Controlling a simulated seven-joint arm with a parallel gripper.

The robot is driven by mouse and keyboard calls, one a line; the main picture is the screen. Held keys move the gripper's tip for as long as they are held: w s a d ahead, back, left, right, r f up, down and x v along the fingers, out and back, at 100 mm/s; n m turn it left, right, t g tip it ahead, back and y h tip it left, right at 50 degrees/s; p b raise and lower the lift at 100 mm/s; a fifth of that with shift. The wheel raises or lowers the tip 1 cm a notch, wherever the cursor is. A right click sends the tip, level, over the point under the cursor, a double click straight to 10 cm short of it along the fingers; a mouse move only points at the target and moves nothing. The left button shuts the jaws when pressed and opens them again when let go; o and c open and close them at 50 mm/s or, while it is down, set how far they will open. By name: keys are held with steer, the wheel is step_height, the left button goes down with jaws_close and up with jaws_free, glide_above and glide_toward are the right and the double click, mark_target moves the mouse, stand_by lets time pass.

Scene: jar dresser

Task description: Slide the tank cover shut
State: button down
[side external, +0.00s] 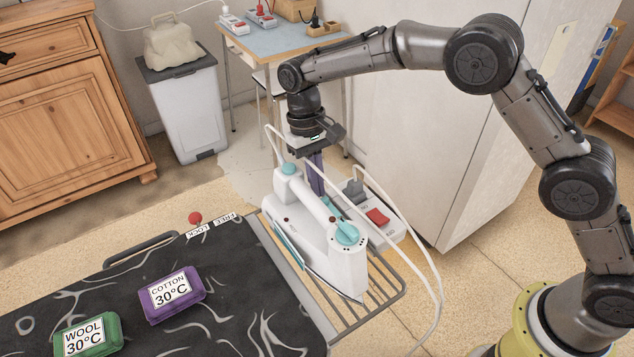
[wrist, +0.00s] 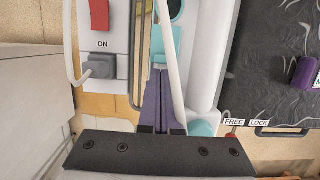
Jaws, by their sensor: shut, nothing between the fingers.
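The white and teal iron (side external: 347,268) stands upright on a wire rack beside the ironing board. It has a teal knob (side external: 347,233) at its near end, a teal cap (side external: 289,169) at its far end and a teal panel (side external: 289,245) on its left side. I cannot tell which teal part is the tank cover. My gripper (side external: 318,190) points down, shut and empty, just behind the iron's handle. In the wrist view the closed purple-grey fingers (wrist: 158,95) lie between the iron and a switch box. Contact with the iron is unclear.
The switch box (side external: 388,235) with a red switch and grey plug stands close right of the iron. White cables loop around my gripper. The wire rack (side external: 378,300) is below. The board (side external: 110,280) at left carries green (side external: 88,335) and purple (side external: 172,294) blocks.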

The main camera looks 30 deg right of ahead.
steer(key=shift+s, duration=2.95)
